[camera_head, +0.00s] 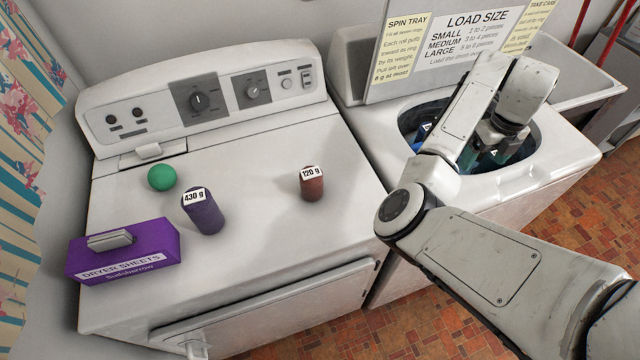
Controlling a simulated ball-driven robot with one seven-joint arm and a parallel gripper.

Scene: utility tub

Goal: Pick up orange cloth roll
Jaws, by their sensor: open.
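A purple roll (204,213) labelled "430 g", a green ball (161,177) and a purple dryer sheets box (122,252) stand left of the orange roll. Blue items (421,132) lie in the washer tub. A sign board (450,45) rises behind the tub. Dryer top around the orange roll is clear.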

